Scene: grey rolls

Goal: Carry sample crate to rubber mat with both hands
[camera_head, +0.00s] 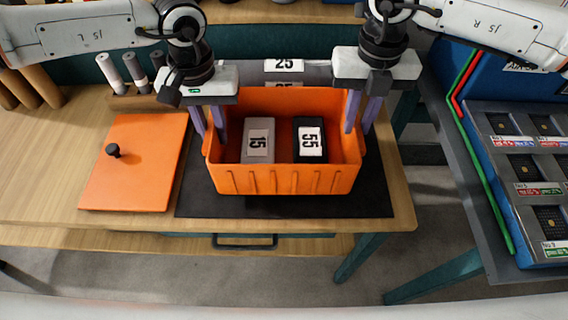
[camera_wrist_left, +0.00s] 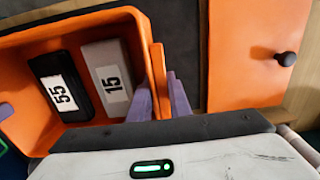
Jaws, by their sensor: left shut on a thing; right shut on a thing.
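The orange sample crate (camera_head: 283,181) is in the middle of the head view, upright and level, over the black rubber mat (camera_head: 380,190). I cannot tell whether its base touches the mat. It holds a grey block marked 15 (camera_head: 258,140) and a black block marked 55 (camera_head: 310,140). My left gripper (camera_head: 209,124) is shut on the crate's left wall, and the wrist view shows its purple fingers (camera_wrist_left: 162,98) on both sides of that wall. My right gripper (camera_head: 361,115) is shut on the right wall. The crate hides much of the mat.
An orange lid (camera_head: 140,165) with a black knob lies left of the mat. Rolls in a wooden rack (camera_head: 130,90) stand behind it. A dark piece labelled 25 (camera_head: 283,66) is behind the crate. A blue sample rack (camera_head: 525,170) stands to the right, across a gap.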

